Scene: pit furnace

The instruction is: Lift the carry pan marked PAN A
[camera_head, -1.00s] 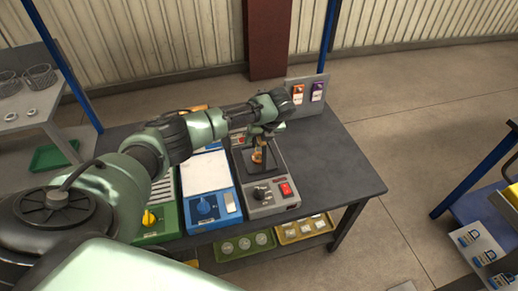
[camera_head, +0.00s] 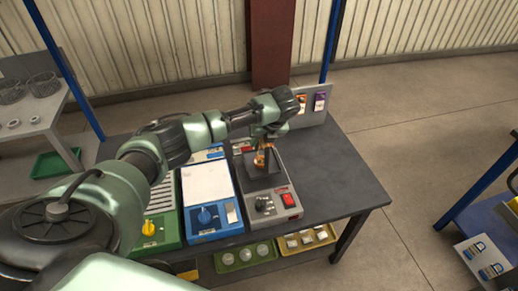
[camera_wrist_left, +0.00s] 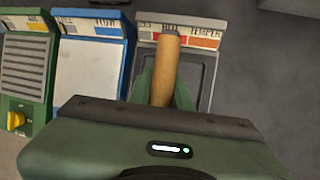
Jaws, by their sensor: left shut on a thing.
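My left gripper (camera_head: 262,151) is over the grey device with a red switch (camera_head: 270,195). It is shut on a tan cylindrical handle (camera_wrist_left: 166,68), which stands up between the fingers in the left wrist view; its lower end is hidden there. On the shelf under the bench are a green pan (camera_head: 245,264) with round pieces and a yellow pan (camera_head: 306,245) with several small pieces. I cannot read a PAN A mark on either. My right gripper is not in view.
A blue device (camera_head: 208,190) and a green device with a yellow knob (camera_head: 160,222) stand left of the grey one. The dark bench top (camera_head: 335,175) is clear to the right. A panel with orange and purple tags (camera_head: 312,105) stands at the back.

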